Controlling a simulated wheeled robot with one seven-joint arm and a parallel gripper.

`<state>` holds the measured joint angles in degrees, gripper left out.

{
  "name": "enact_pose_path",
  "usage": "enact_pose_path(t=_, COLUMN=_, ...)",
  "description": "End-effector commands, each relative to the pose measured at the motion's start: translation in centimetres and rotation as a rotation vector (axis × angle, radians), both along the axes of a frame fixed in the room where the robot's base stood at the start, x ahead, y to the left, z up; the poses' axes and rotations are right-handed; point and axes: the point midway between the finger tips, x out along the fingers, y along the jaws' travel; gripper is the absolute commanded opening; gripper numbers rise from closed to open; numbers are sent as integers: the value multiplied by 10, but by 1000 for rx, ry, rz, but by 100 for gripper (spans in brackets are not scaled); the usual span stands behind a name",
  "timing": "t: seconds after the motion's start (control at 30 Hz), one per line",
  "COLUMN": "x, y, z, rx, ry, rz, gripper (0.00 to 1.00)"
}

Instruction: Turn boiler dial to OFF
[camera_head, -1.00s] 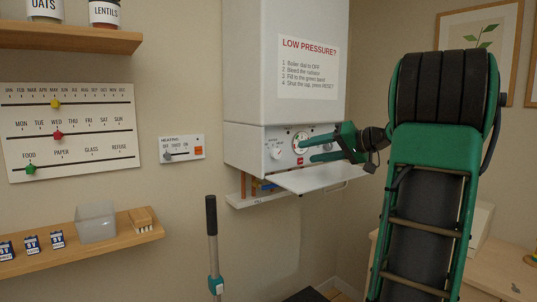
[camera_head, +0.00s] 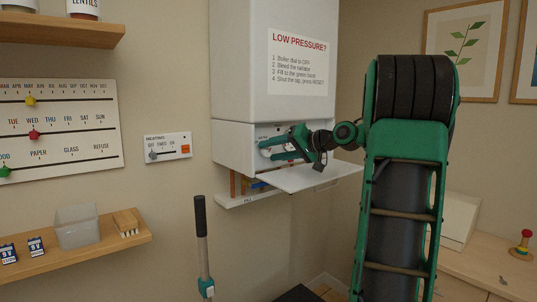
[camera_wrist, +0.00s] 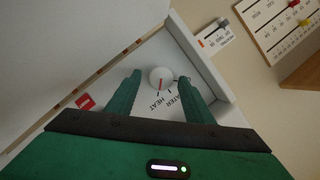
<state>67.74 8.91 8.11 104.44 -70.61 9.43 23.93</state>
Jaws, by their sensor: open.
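The white boiler (camera_head: 232,60) hangs on the wall, with its control panel (camera_head: 226,140) low on its front. In the wrist view the boiler dial (camera_wrist: 160,80) is a round white knob with a red pointer line. Printed words around it include HEAT and a partly covered WATER. My gripper (camera_wrist: 160,75) is open, with its green fingers on either side of the dial; I cannot tell whether they touch it. In the head view my gripper (camera_head: 268,149) is at the left part of the panel and hides the dial.
A white flap (camera_head: 310,178) juts out below the panel, with a small shelf (camera_head: 245,198) under it. A heating slider plate (camera_head: 168,148) is on the wall to the left. A black-handled pole (camera_head: 201,230) stands in front. A red mark (camera_wrist: 86,102) shows on the panel.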

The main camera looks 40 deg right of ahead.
Motion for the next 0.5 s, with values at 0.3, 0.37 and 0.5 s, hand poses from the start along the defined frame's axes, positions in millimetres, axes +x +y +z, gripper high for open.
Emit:
enact_pose_path(t=0.3, x=7, y=2, z=-2, rx=-1, ry=-1, rz=0, gripper=47)
enact_pose_path(t=0.37, x=7, y=2, z=-2, rx=-1, ry=-1, rz=0, gripper=47)
enact_pose_path(t=0.5, x=7, y=2, z=-2, rx=-1, ry=-1, rz=0, gripper=23)
